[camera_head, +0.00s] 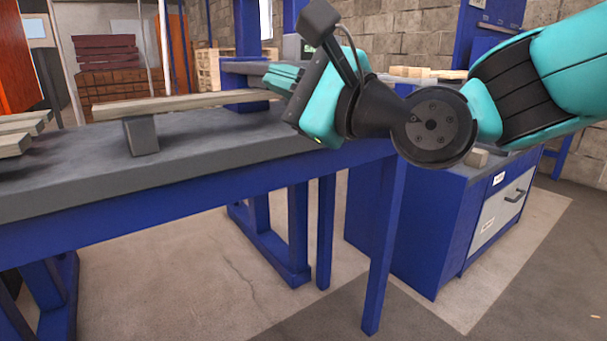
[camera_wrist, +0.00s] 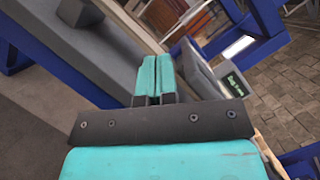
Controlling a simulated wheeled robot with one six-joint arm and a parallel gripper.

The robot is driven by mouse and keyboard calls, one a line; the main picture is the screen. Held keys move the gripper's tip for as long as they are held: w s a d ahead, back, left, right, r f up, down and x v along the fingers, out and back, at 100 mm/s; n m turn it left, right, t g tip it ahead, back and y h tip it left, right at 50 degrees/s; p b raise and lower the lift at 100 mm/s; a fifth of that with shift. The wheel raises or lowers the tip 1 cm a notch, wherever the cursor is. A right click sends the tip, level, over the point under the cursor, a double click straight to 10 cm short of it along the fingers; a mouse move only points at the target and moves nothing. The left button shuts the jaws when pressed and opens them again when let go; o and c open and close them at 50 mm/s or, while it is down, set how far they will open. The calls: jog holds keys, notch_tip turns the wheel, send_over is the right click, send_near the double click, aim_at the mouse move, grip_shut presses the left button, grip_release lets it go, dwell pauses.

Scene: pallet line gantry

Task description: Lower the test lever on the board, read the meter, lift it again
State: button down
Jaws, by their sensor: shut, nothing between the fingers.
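My gripper (camera_wrist: 152,78) is shut and empty, its two teal fingers together in the wrist view. In the head view my gripper (camera_head: 280,80) is above the far right part of the grey bench, seen from the side. A grey box with a small dark display (camera_wrist: 235,85) showing green characters is just right of the fingertips in the wrist view. It looks like the meter; the characters are too small to read. I cannot make out the test lever, and my gripper and arm hide much of that area in the head view.
The grey-topped bench (camera_head: 200,140) with blue legs runs across the left. A wooden plank (camera_head: 175,103) rests on a grey block (camera_head: 141,135) there. More planks (camera_head: 20,135) lie at far left. A blue cabinet (camera_head: 420,215) stands right; the floor (camera_head: 220,300) between is clear.

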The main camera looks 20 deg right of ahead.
jog(key=d+f+m+t+h+b, duration=0.25)
jog(key=f+m+t+b, duration=0.35)
jog(key=b, duration=0.4)
jog(key=d+f+m+t+h+b, duration=0.1)
jog(key=d+f+m+t+b, duration=0.25)
jog(key=f+m+b, duration=0.65)
jog(key=w+a+r+n+p, duration=0.1)
jog(key=w+r+p, duration=0.5)
jog(key=r+p, duration=0.5)
jog(key=shift+a+r, duration=0.35)
jog(key=shift+r, duration=0.6)
jog(key=shift+r, duration=0.1)
